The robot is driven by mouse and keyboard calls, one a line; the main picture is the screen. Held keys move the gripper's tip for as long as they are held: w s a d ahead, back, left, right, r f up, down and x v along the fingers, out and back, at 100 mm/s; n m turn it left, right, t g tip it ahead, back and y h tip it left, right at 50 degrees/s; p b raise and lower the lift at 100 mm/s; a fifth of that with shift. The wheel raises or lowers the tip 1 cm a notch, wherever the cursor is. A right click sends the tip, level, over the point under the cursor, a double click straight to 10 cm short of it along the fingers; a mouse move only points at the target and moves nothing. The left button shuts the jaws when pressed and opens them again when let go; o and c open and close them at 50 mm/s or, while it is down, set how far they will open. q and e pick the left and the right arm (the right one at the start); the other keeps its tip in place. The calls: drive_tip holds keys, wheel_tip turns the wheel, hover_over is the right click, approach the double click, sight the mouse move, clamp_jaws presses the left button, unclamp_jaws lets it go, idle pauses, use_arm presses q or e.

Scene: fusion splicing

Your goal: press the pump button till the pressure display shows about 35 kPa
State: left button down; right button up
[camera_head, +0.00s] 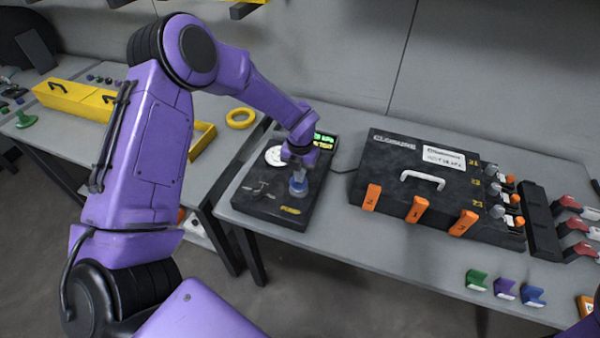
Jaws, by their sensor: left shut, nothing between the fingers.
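The dark pump unit (254,202) lies on the grey table, left of the black closure case. A small green lit display (323,138) shows at its back right, partly hidden by my left arm; its digits are too small to read. A round white dial (274,156) sits on its back left. My left gripper (298,176) is shut and points down over the right part of the pump unit, just above or touching a round blue button (298,187); I cannot tell which. My right gripper is out of view.
The black closure case (385,160) with orange latches and a white handle stands to the right. Small green, purple and blue holders (504,288) sit near the front edge. A yellow ring (240,118) and yellow box (75,100) are on the left table.

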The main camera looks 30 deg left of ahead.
use_arm(q)
wheel_tip(320, 180, down, 2)
drive_tip(key=shift+f+b, duration=0.25)
drive_tip(key=shift+b, duration=0.5)
drive_tip(key=shift+s+r, duration=0.15)
drive_tip(key=shift+s, duration=0.05)
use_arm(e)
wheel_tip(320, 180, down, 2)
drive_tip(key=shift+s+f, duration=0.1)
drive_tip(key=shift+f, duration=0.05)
use_arm(q)
drive_tip(key=shift+r+p, duration=0.2)
drive_tip(key=shift+p, duration=0.15)
drive_tip(key=r, duration=0.1)
drive_tip(key=r+p, duration=0.1)
drive_tip(key=r, duration=0.1)
drive_tip(key=r+p, duration=0.1)
drive_tip(key=shift+w+r, duration=0.3)
wheel_tip(320, 180, up, 9)
drive_tip(key=b, duration=0.2)
drive_tip(key=shift+r, duration=0.15)
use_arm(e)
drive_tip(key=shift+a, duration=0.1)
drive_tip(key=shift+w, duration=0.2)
